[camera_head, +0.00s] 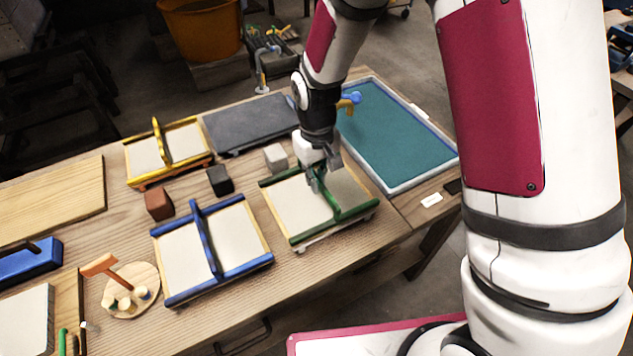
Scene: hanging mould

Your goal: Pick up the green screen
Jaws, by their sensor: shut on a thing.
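The green screen (298,203) is a pale panel with green side bars and a raised green handle bar across its middle. It is at the right of the wooden table, with its near edge appearing slightly off the tabletop; I cannot tell if it is lifted clear. My gripper (315,182) points down over the screen and is shut on the upper part of its green handle. The fingers partly hide the handle's far end.
A blue screen (184,262) stands left of the green one, a yellow screen (147,163) behind it. Small blocks, brown (159,204), black (220,181) and grey (275,157), lie between them. A dark slab (250,124) and a teal framed panel (392,133) lie behind and to the right.

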